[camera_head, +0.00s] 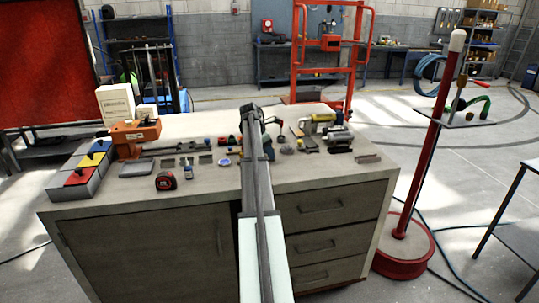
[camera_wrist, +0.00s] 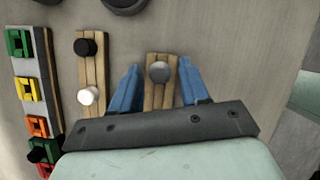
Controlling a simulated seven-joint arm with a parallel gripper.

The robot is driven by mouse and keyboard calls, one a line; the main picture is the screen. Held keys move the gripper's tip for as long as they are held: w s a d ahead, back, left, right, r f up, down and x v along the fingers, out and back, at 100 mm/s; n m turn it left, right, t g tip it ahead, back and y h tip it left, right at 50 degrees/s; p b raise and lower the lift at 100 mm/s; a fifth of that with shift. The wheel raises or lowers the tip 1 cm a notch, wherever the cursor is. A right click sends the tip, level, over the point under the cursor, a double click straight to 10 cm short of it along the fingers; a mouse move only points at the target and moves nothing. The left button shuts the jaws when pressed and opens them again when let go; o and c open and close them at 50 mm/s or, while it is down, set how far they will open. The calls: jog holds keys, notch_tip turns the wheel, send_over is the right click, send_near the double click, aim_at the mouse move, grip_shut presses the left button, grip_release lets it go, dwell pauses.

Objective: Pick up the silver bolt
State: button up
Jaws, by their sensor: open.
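In the wrist view, a round grey metallic head, which looks like the silver bolt (camera_wrist: 159,72), stands on a short wooden strip (camera_wrist: 157,98). My gripper (camera_wrist: 159,65) is open, with one blue finger on each side of the strip. The bolt head is between the fingertips, and a gap shows on both sides of it. I cannot tell how high the fingers are above the worktop. In the head view my arm reaches over the workbench (camera_head: 215,190), and it hides the bolt and my fingers.
Left of my gripper is another wooden strip (camera_wrist: 96,73) with a black head (camera_wrist: 85,47) and a white head (camera_wrist: 87,96). A grey rack (camera_wrist: 47,75) with coloured squares lies further left. Dark round things (camera_wrist: 125,4) are at the top. The worktop right of my gripper is bare.

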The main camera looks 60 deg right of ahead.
grip_shut()
jog(key=shift+r, duration=0.15)
dwell(0.4)
